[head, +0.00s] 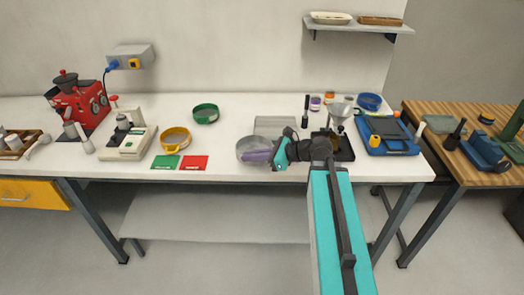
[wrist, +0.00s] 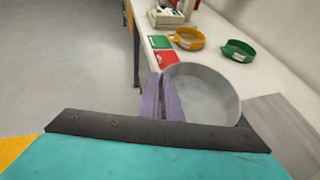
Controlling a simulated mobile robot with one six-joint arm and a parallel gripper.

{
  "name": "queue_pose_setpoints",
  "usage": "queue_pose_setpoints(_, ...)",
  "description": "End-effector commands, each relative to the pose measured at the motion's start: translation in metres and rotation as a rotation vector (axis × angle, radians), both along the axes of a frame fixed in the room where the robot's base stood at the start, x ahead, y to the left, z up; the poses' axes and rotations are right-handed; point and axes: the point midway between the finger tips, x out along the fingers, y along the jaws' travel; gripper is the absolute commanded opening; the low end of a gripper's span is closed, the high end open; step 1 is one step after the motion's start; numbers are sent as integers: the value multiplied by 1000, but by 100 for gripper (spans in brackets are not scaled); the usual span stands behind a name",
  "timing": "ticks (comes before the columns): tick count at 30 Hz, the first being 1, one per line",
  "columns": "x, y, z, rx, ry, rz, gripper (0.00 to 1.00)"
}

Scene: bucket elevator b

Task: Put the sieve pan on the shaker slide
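The sieve pan is a round, shallow grey metal pan (head: 246,143), near the front edge of the white bench in the head view. It also fills the middle right of the wrist view (wrist: 212,90). My gripper (head: 256,156) is at the pan's front right side in the head view. Its two purple fingers (wrist: 163,95) are close together at the pan's near wall and look shut on the rim. The fingers hide part of that wall. I cannot tell whether the pan is lifted. A flat grey plate (head: 275,124), perhaps the shaker slide, lies just behind the pan.
Red (head: 194,163) and green (head: 165,162) cards lie left of the pan. A yellow sieve (head: 175,140) and green sieve (head: 206,114) stand beyond. A black stand with a funnel (head: 341,112) and a blue tray (head: 386,136) are to the right.

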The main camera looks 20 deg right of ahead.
Motion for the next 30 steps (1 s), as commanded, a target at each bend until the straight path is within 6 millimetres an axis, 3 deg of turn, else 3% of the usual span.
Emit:
queue_pose_setpoints(1, -1, 4, -16, 0, -1, 7, 0)
queue_pose_setpoints(3, -2, 9, -26, 2, -1, 14, 0)
queue_pose_setpoints(10, -4, 18, -51, 2, -1, 31, 0)
queue_pose_setpoints(30, -5, 20, -56, 2, -2, 35, 0)
